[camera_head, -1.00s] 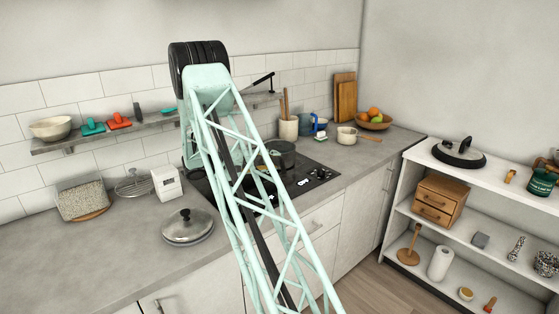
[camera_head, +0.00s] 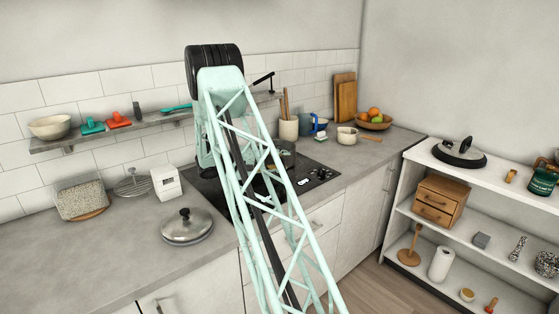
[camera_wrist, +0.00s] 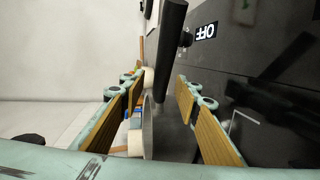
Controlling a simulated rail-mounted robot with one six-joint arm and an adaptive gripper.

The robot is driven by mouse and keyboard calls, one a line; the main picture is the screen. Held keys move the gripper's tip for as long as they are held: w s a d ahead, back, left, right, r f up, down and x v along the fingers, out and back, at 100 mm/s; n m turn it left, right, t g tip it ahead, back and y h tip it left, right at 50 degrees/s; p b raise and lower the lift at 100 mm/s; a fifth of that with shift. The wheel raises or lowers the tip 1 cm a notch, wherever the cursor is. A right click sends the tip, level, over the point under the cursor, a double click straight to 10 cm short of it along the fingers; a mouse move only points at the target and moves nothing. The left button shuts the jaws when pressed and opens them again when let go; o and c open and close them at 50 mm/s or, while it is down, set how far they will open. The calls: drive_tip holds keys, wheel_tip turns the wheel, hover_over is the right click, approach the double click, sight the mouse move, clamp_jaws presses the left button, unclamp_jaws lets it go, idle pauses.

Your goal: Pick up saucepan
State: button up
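The saucepan (camera_head: 288,148) is a dark pot standing on the black cooktop, partly hidden behind my arm in the head view. In the wrist view a black handle (camera_wrist: 172,50) stands upright in the picture, above and between my finger pads, with the dark pan body (camera_wrist: 175,135) below it. My gripper (camera_wrist: 160,98) is open, with wood-coloured pads to the left and right of the handle. I see gaps on both sides and no clear contact. The gripper is hidden behind my arm in the head view.
The cooktop (camera_head: 318,173) has an OFF label (camera_wrist: 206,31). A cream pot (camera_head: 346,137), a utensil crock (camera_head: 288,128) and a blue mug (camera_head: 307,124) stand to the right.

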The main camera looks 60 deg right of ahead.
idle(0.4)
clamp_jaws()
drive_tip(key=shift+r, duration=0.1)
